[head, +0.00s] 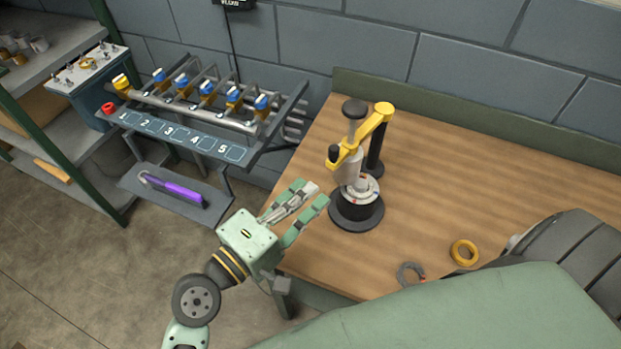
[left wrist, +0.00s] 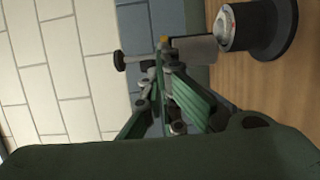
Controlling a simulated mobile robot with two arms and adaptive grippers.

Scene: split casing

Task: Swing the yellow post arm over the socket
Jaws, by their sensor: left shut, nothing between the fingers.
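The yellow post arm (head: 368,125) reaches from a black post (head: 376,150) at the back toward the front left. It carries a grey cylinder (head: 347,170) and an upright rod with a black knob (head: 354,108). The socket (head: 359,191), a pale ring with coloured marks on a round black base, stands below; the cylinder overlaps it in the head view, and exact alignment cannot be told. My left gripper (head: 316,194) is shut and empty, left of the socket, apart from it. In the left wrist view, the gripper (left wrist: 160,75) points toward the cylinder (left wrist: 195,48).
A yellow ring (head: 464,252) and a grey open ring (head: 410,274) lie on the wooden table (head: 480,170) to the right. A numbered valve rack (head: 185,137) stands left, with a purple-handled tool (head: 178,190) on a shelf below. The table's back right is clear.

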